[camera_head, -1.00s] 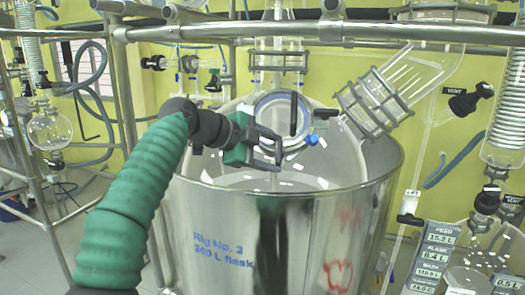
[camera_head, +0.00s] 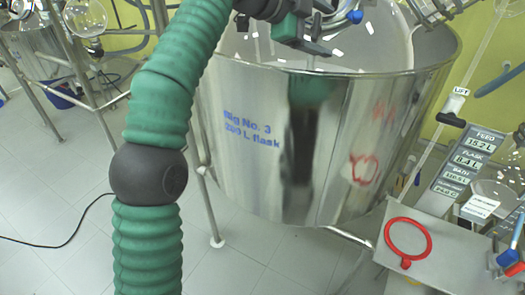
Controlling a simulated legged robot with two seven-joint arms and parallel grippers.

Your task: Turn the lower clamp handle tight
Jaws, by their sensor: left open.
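My left arm comes in from the left in green sleeves. My left gripper (camera_head: 328,31) is at the top of the head view, over the near rim of the steel vessel (camera_head: 240,165), open with nothing seen between its fingers. A small blue knob (camera_head: 354,16) shows just right of the gripper. Part of a metal clamp (camera_head: 425,10) shows at the top right edge, cut off by the frame. I cannot make out which part is the lower clamp handle. My right gripper is not in view.
The tiled floor (camera_head: 60,175) is clear at the lower left, except for a black cable (camera_head: 70,238).

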